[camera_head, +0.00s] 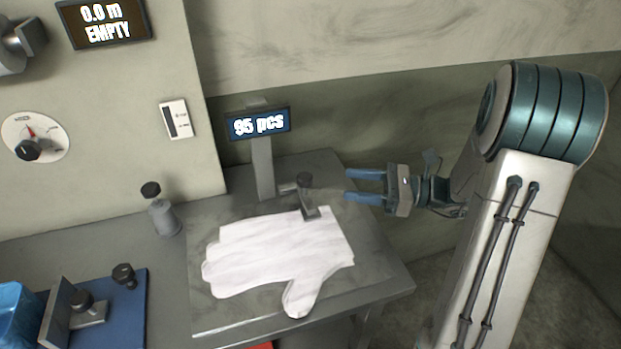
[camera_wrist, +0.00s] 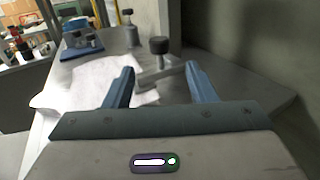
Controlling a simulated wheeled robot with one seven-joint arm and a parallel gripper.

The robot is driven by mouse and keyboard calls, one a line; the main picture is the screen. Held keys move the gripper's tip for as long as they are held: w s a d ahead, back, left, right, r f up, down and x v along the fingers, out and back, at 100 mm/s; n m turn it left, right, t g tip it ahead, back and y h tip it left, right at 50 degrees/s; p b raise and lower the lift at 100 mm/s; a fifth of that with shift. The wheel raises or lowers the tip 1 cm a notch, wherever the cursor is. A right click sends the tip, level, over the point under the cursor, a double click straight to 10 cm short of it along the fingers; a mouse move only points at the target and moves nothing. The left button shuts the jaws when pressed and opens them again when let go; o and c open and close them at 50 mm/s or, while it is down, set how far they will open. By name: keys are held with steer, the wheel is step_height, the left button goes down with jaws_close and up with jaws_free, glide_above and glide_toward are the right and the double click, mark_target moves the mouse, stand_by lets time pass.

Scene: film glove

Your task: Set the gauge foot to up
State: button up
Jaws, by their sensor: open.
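The gauge foot (camera_head: 309,204) is a small grey arm with a dark knob on top, on a post at the back of the table. Its end rests at the upper edge of a white glove-shaped stack (camera_head: 280,252), so it looks down. My gripper (camera_head: 346,185) is to the right of the gauge foot, open and empty, with its blue fingers pointing left toward it. In the wrist view the gauge foot's dark knob (camera_wrist: 159,45) stands beyond and between my fingertips, apart from them. The glove stack (camera_wrist: 85,85) is at the left there.
A display reading "95 pcs" (camera_head: 258,124) tops the post. A grey bottle-shaped object with a dark knob (camera_head: 163,212) stands left of the glove stack. A blue plate with knobbed parts (camera_head: 120,310) is at front left. A dial (camera_head: 35,137) and a white switch (camera_head: 175,119) are on the wall panel.

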mark_target(304, 175)
steer(key=a, duration=0.3)
steer(key=w+a, duration=0.1)
steer(key=a, duration=0.3)
steer(key=w+a+p, duration=0.1)
steer(key=a, duration=0.3)
steer(key=shift+w+a, duration=0.1)
steer(key=shift+a, duration=0.05)
steer(key=shift+r, duration=0.1)
jaws_close()
